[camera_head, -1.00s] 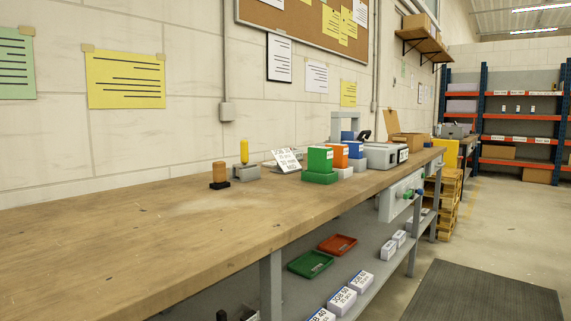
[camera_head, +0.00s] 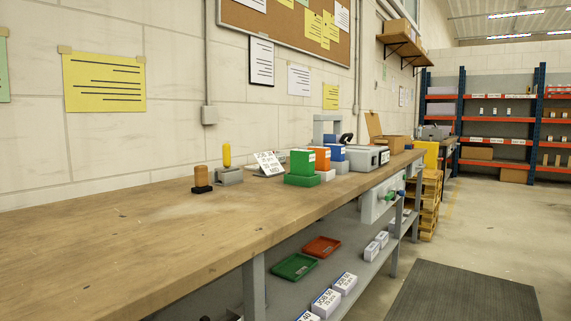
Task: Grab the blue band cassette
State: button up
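A small blue block (camera_head: 337,153) stands on the workbench behind an orange-red block (camera_head: 322,158) and a green block (camera_head: 302,162). It looks like the blue cassette, though it is too small to be sure. The green block sits on a green base (camera_head: 303,180). My gripper is not in view.
The wooden workbench (camera_head: 120,225) has a bare near half. A job card (camera_head: 268,163), a grey holder (camera_head: 229,176) and a grey machine (camera_head: 362,158) stand on it. Green (camera_head: 295,267) and red (camera_head: 321,246) trays lie on the lower shelf. A dark floor mat (camera_head: 465,292) lies at right.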

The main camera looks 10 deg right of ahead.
aim_at(337, 151)
jog(key=i+l, duration=0.35)
jog(key=l, duration=0.15)
jog(key=i+l+z, duration=0.1)
jog(key=i+l, duration=0.25)
jog(key=l, duration=0.2)
